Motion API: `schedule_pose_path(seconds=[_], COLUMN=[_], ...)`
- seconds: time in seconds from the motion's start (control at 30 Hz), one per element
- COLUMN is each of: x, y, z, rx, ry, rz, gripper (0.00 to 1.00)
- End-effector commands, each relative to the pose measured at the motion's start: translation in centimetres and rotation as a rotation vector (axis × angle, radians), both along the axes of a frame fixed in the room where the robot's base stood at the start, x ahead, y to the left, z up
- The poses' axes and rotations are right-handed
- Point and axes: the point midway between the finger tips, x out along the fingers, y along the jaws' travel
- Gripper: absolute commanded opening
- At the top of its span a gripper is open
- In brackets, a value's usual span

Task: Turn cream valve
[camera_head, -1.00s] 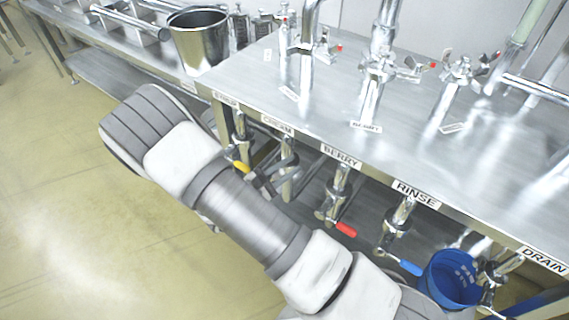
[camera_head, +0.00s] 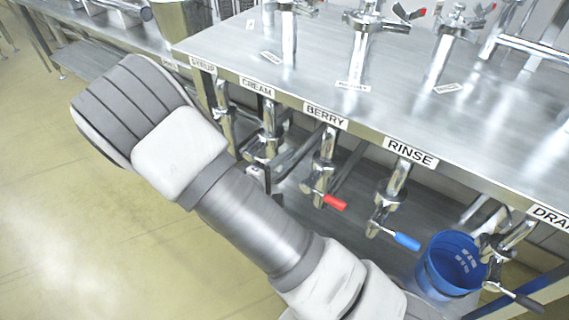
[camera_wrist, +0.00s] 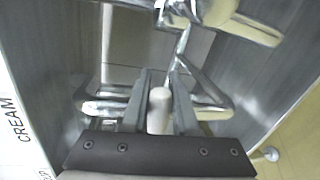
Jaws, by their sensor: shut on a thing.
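The cream valve (camera_head: 268,125) is a metal pipe fitting under the table edge, below the CREAM label (camera_head: 257,87). In the wrist view its pale, cream-coloured handle (camera_wrist: 158,112) sits between the two dark fingers of my gripper (camera_wrist: 159,88), which is shut on it. A thin metal stem runs from the handle up to the shiny valve body (camera_wrist: 190,14). In the head view, my arm hides the handle and most of my gripper.
To the right hang the berry valve with a red handle (camera_head: 334,202) and the rinse valve with a blue handle (camera_head: 406,241). A blue bucket (camera_head: 440,268) stands near the drain valve. The syrup valve (camera_head: 224,122) is close on the left. Open floor lies left.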

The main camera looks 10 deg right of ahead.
Motion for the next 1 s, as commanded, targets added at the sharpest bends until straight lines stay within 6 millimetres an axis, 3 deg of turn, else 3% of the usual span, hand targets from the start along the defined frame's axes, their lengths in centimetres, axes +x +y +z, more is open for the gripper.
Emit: schedule_pose_path(seconds=[0.2, 0.87, 0.9, 1.0], x=[-0.05, 0.05, 0.05, 0.06], y=[0.08, 0.19, 0.2, 0.18], z=[-1.25, -1.56, -1.56, -1.55], rx=[0.075, 0.119, 0.119, 0.119], ry=[-0.07, -0.114, -0.114, -0.114], rz=[0.001, 0.002, 0.002, 0.001], gripper=[0.0, 0.0, 0.29, 0.47])
